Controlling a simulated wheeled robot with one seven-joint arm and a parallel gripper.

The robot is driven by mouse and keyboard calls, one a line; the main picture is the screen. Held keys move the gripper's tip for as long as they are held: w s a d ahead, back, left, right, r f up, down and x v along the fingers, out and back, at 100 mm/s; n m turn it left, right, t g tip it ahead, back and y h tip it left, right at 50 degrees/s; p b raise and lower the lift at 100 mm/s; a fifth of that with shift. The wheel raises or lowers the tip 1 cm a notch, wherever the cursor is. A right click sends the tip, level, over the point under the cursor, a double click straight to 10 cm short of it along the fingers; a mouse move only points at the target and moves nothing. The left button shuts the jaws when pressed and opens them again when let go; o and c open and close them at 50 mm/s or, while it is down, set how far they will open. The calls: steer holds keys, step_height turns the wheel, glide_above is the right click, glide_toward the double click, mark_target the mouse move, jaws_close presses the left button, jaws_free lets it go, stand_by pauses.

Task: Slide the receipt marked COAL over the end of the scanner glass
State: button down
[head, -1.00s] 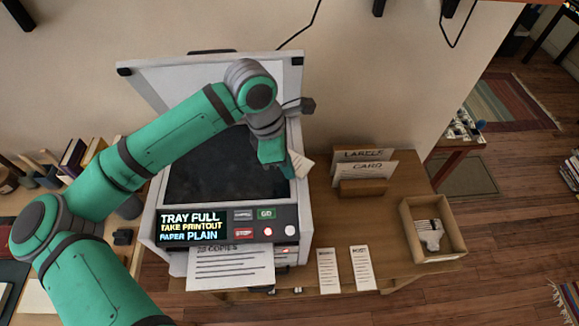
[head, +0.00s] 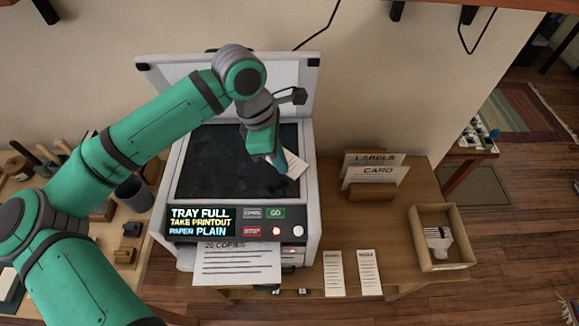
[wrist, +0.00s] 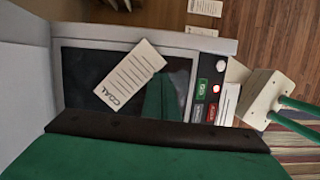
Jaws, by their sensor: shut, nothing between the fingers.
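The receipt marked COAL (wrist: 131,74) is a white slip with printed lines, lying slanted at the right end of the dark scanner glass (head: 232,165). Its blank end overlaps the pale scanner rim, and its COAL end is over the glass. It also shows in the head view (head: 295,165). My gripper (head: 274,162) is shut and empty, low over the glass at the receipt's left side. In the wrist view, its green fingers (wrist: 165,97) are beside the slip and overlap its edge. I cannot tell whether they press on it.
The scanner lid (head: 297,90) stands open behind. Its panel reads TRAY FULL, above a printout (head: 238,264). To the right are a LABELS and CARD rack (head: 372,194), two other slips (head: 334,273) and (head: 369,272), and an open wooden box (head: 466,246). Table beside the scanner's right edge is clear.

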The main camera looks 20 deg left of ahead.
steer(key=v, duration=0.7)
steer(key=shift+r, duration=0.15)
steer(key=shift+w+d, duration=0.1)
steer(key=shift+d, duration=0.1)
